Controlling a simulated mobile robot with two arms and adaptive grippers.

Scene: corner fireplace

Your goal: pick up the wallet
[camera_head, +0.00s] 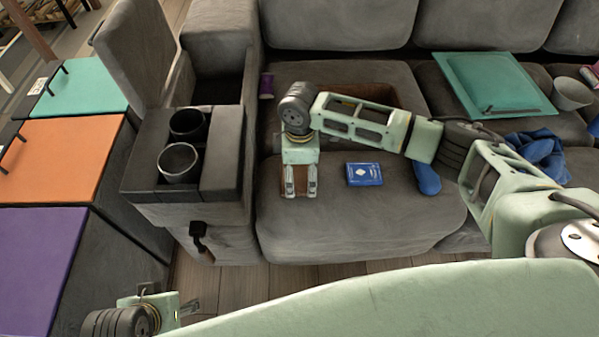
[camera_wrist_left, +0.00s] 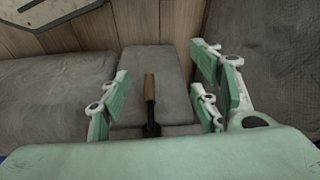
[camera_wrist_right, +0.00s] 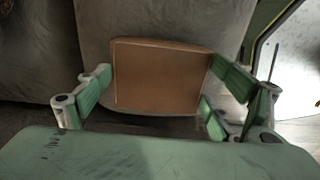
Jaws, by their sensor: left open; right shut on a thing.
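The wallet is a flat brown leather piece with pale stitching (camera_wrist_right: 160,75), seen between my right gripper's fingers in the right wrist view. My right gripper (camera_head: 301,190) is shut on the wallet, over the front left of the grey sofa seat. In the head view only a brown strip of the wallet (camera_head: 310,181) shows between the fingers. I cannot tell whether the wallet still touches the seat. My left gripper (camera_head: 188,309) is open and empty at the lower left, in front of the sofa. Its spread fingers also show in the left wrist view (camera_wrist_left: 158,98).
A blue card box (camera_head: 372,174) lies right of my right gripper. A blue object (camera_head: 428,181) lies further right. A console with cup holders (camera_head: 222,175) stands left. A teal folder (camera_head: 490,80), a cup (camera_head: 572,94) and blue cloth (camera_head: 540,158) lie at right.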

